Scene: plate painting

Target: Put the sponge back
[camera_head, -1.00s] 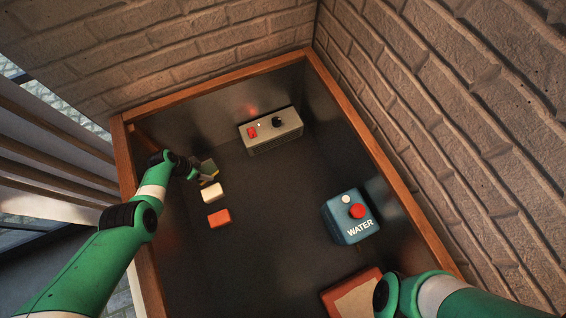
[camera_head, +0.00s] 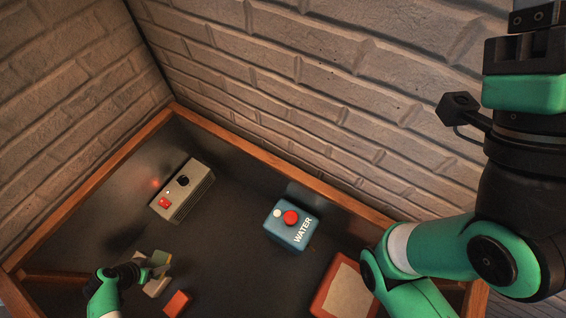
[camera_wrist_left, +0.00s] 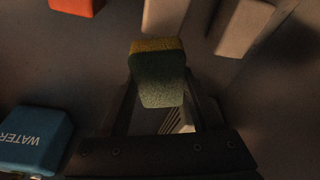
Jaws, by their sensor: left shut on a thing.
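The sponge (camera_wrist_left: 158,78), dark green with a yellow layer, is between the fingers of my left gripper (camera_wrist_left: 163,108) in the left wrist view. My left gripper (camera_head: 146,268) is shut on it. In the head view the sponge (camera_head: 160,259) is a small green patch at the lower left, close to the pale blocks. Whether it touches the surface below cannot be told. My right arm is at the right of the head view; its fingertips do not show.
Pale blocks (camera_head: 155,288) and an orange-red block (camera_head: 177,303) lie near the left gripper. A grey box with a red switch (camera_head: 182,192) stands at the back. A blue WATER box (camera_head: 288,228) and a red-framed pad (camera_head: 345,287) are right. A wooden rim (camera_head: 250,150) borders the dark tray.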

